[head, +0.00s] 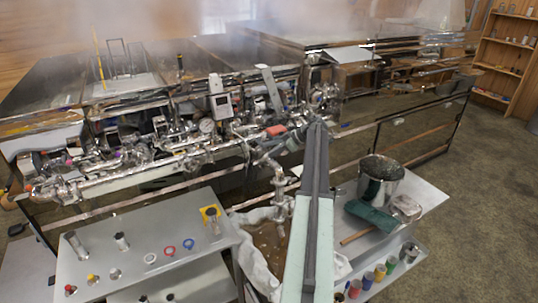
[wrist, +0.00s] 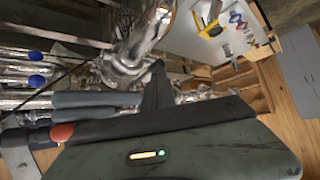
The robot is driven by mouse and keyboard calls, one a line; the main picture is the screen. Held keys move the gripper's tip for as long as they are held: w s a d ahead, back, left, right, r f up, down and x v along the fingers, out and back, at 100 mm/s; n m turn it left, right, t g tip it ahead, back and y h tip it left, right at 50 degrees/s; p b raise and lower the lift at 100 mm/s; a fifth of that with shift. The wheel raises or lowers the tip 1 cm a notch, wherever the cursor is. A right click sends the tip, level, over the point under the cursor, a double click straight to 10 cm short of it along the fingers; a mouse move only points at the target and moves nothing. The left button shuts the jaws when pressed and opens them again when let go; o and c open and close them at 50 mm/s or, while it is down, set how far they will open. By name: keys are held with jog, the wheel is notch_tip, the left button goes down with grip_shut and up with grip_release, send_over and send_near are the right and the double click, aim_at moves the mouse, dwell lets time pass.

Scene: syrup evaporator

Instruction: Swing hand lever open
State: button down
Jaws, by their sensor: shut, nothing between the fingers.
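My gripper (head: 284,146) is at the end of my arm, low among the silvery pipework on the front of the evaporator. Its grey fingers (wrist: 92,101) also show in the wrist view, and they are shut with nothing held. A small orange-red piece (head: 276,130), perhaps the hand lever's grip, lies just beyond the fingers in the head view. An orange-red piece (wrist: 62,132) also shows close beside the fingers in the wrist view. I cannot tell whether they touch it. A flat grey bar (head: 270,88) stands tilted above. The lever's pivot cannot be made out.
A grey shelf (head: 140,250) with small fittings stands at front left. A metal pot (head: 380,182) and a green cloth (head: 370,214) sit on a side table at right. Steam hangs over the pans. The floor at far right is clear.

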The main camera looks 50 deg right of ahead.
jog(key=shift+s+d, duration=0.15)
jog(key=shift+d, duration=0.35)
dwell(0.3)
jog(key=w+a+r+p, duration=0.1)
jog(key=a+r+p, duration=0.1)
jog(key=a, duration=0.2)
jog(key=s+d+r+p, duration=0.2)
jog(key=d+r+p, duration=0.4)
jog(key=d, duration=0.1)
jog(key=shift+d+r, duration=0.25)
jog(key=shift+s, duration=0.1)
